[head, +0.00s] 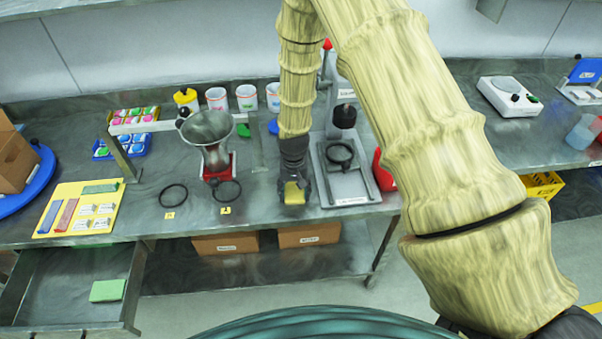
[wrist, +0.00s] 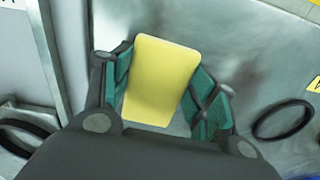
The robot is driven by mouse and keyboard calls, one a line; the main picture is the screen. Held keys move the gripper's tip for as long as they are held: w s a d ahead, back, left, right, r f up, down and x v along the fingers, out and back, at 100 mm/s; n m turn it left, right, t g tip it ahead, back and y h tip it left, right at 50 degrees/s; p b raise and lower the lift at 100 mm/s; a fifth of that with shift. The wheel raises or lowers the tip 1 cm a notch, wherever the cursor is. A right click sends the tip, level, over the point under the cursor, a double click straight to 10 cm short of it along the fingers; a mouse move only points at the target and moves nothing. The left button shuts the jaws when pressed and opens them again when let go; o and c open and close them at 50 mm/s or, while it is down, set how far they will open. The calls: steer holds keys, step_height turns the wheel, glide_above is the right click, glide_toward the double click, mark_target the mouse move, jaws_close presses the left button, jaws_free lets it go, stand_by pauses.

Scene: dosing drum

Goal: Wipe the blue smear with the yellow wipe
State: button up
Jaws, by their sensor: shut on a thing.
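My gripper (head: 293,184) is shut on the yellow wipe (head: 294,195), low over the front part of the steel bench, left of the black-ringed stand. In the wrist view the wipe (wrist: 162,75) sits between the two green-padded fingers of my gripper (wrist: 162,92). Whether the wipe touches the bench is unclear. A small blue patch (head: 273,127) shows at the back of the bench, just left of my arm; I cannot tell if it is the smear or an object. No blue smear is clear in the wrist view.
The steel funnel (head: 209,133) on a red base stands left of my gripper. An open drawer (head: 75,290) juts out at the lower left.

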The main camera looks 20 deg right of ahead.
mark_target(303, 192)
steer(key=shift+w+a+r, duration=0.1)
steer(key=shift+w+a, duration=0.05)
steer(key=shift+a, duration=0.6)
steer(key=shift+w+a+f, duration=0.1)
steer(key=shift+a+f, duration=0.1)
steer(key=shift+a, duration=0.1)
steer(key=shift+w+a+r, duration=0.1)
steer(key=shift+a, duration=0.25)
steer(key=shift+w+a, duration=0.2)
steer(key=shift+a, duration=0.6)
steer(key=shift+w+a, duration=0.1)
steer(key=d, duration=0.1)
steer(key=s+d, duration=0.1)
steer(key=d, duration=0.1)
steer(key=shift+d, duration=0.15)
steer(key=shift+s+d, duration=0.1)
steer(key=shift+d, duration=0.55)
steer(key=shift+s+d, duration=0.25)
steer(key=shift+d, duration=0.5)
steer(key=shift+s+d, duration=0.25)
steer(key=shift+d, duration=0.5)
step_height(303, 192, up, 4)
steer(key=shift+a+r+p, duration=0.15)
steer(key=shift+p, duration=1)
steer(key=shift+r+p, duration=1.1)
steer(key=shift+r, duration=0.8)
